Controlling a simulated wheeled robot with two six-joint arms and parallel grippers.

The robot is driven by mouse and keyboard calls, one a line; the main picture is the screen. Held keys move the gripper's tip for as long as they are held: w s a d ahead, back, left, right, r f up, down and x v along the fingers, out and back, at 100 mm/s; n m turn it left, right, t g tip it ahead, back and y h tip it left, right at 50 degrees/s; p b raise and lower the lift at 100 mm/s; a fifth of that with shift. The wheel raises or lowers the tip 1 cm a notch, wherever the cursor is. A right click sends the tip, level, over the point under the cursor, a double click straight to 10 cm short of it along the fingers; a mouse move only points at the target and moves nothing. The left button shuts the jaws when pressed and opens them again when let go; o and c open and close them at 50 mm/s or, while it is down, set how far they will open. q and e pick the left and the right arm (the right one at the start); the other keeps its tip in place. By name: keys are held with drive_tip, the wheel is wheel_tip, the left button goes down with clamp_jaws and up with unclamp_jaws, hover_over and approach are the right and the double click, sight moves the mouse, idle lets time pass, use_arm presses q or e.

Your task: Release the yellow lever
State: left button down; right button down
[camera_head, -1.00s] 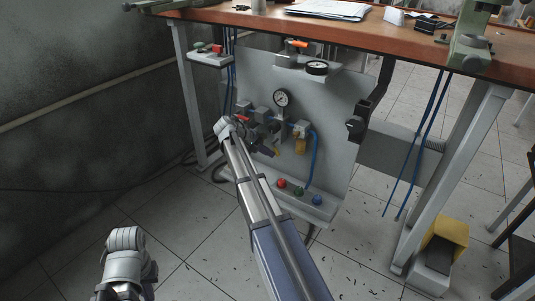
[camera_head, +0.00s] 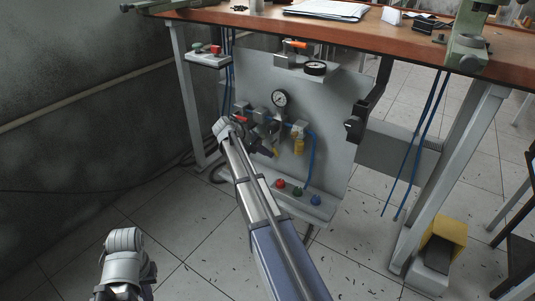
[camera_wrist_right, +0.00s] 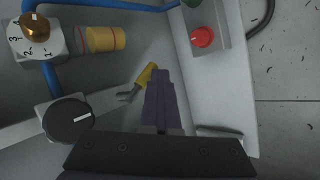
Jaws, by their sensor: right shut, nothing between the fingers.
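The yellow lever (camera_wrist_right: 147,75) shows in the right wrist view as a small tilted yellow handle with a grey metal end, on the grey panel. My right gripper (camera_wrist_right: 162,88) is shut and empty, its dark fingers just to the right of the lever and overlapping it in the picture. I cannot tell whether they touch. In the head view my right gripper (camera_head: 270,149) is at the panel's lower left, and a small yellow bit of the lever (camera_head: 275,152) shows by its tip. My left gripper is out of view.
The panel (camera_head: 335,110) carries a gauge (camera_head: 279,99), a yellow cylinder (camera_wrist_right: 105,39), a black knob (camera_wrist_right: 69,121) and blue hoses. Red, green and blue buttons (camera_head: 297,191) sit on a ledge below. A workbench (camera_head: 350,35) stands above, and a yellow pedal (camera_head: 442,242) is on the floor.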

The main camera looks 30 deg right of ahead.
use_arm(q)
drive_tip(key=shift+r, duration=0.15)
use_arm(e)
drive_tip(key=shift+d+r, duration=0.1)
drive_tip(key=shift+r, duration=0.05)
use_arm(q)
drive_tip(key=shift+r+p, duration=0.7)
drive_tip(key=shift+p, duration=0.15)
use_arm(e)
drive_tip(key=shift+r, duration=0.7)
